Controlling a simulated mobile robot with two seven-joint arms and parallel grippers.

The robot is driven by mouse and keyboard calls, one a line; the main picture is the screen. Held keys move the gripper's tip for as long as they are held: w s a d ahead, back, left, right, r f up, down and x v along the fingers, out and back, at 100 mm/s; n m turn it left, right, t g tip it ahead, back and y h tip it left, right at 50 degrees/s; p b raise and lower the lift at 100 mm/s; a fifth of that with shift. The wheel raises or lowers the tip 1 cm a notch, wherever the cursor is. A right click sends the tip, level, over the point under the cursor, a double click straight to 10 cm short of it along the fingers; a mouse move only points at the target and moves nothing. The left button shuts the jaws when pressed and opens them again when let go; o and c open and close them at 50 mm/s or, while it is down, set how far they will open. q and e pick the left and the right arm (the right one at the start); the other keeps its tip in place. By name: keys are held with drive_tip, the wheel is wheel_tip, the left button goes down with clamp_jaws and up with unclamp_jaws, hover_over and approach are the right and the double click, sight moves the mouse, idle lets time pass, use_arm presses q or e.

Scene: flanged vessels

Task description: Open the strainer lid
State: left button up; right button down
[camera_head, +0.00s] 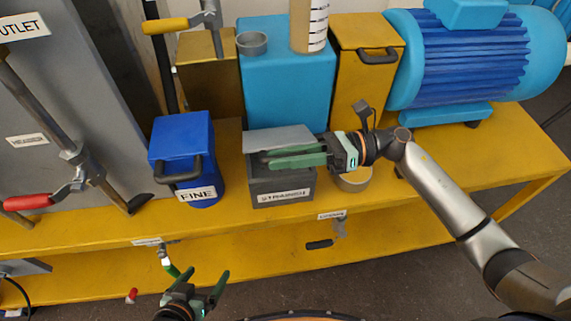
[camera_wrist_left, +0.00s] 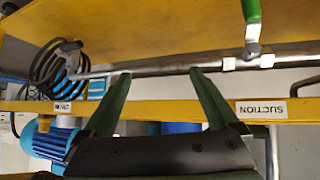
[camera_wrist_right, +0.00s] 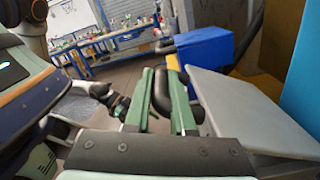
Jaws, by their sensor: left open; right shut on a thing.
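The strainer is a dark grey box (camera_head: 284,186) with a label on its front, in the middle of the head view. Its light grey lid (camera_head: 280,138) lies over the top; I cannot tell whether it is slightly raised. The lid also shows as a flat plate in the right wrist view (camera_wrist_right: 245,115). My right gripper (camera_head: 268,157) is at the lid's front edge, shut on the black lid handle (camera_wrist_right: 162,92), mostly hidden in the head view. My left gripper (camera_head: 206,274) is open and empty, low in front of the bench.
A blue box marked FINE (camera_head: 182,150) stands close left of the strainer on the yellow bench (camera_head: 455,165). A light blue block (camera_head: 285,80) stands behind it, and a blue motor (camera_head: 470,60) at the back right. A green-handled valve (camera_wrist_left: 251,12) is near my left gripper.

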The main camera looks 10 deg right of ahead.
use_arm(q)
drive_tip(key=shift+r, duration=0.3)
drive_tip(key=shift+w, duration=0.1)
